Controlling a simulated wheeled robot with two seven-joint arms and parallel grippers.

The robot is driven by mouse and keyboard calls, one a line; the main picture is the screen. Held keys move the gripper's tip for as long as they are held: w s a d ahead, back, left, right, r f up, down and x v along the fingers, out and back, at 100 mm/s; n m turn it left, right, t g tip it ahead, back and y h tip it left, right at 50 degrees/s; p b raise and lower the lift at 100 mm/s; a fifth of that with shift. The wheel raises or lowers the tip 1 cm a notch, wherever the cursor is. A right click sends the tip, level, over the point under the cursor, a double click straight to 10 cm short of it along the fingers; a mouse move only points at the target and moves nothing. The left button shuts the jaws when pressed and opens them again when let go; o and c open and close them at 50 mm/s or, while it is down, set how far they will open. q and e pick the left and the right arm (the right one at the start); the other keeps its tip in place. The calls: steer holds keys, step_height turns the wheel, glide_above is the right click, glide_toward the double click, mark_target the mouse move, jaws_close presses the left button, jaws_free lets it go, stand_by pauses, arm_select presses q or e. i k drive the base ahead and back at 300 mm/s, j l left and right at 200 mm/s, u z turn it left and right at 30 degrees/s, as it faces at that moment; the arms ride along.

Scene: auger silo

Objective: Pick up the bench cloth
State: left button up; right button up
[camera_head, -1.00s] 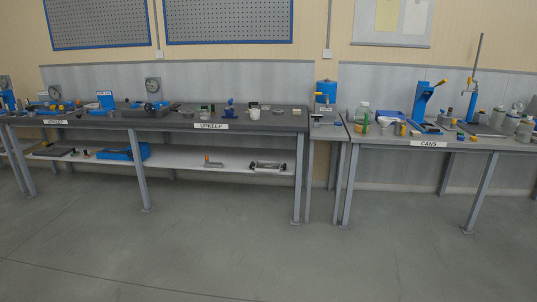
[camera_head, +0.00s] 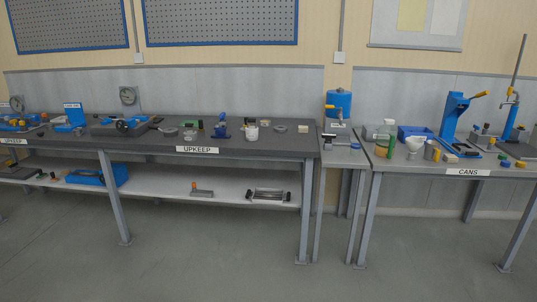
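I cannot pick out the bench cloth for sure among the small items on the benches. The long dark bench (camera_head: 262,148) labelled UPKEEP carries several small things at its right half: a blue device (camera_head: 221,128), a white pot (camera_head: 251,133), a grey round piece (camera_head: 281,129) and a small pale block (camera_head: 303,129). Neither of my grippers is in view.
A narrow stand (camera_head: 345,155) with a blue canister (camera_head: 339,104) fills the gap between the benches. The CANS bench (camera_head: 435,165) at right holds a blue press (camera_head: 452,118), a green-capped bottle (camera_head: 386,133) and several small items. The floor (camera_head: 210,255) in front is clear.

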mark_target(301, 129)
steer(key=i, duration=3.65)
steer(key=u, duration=0.15)
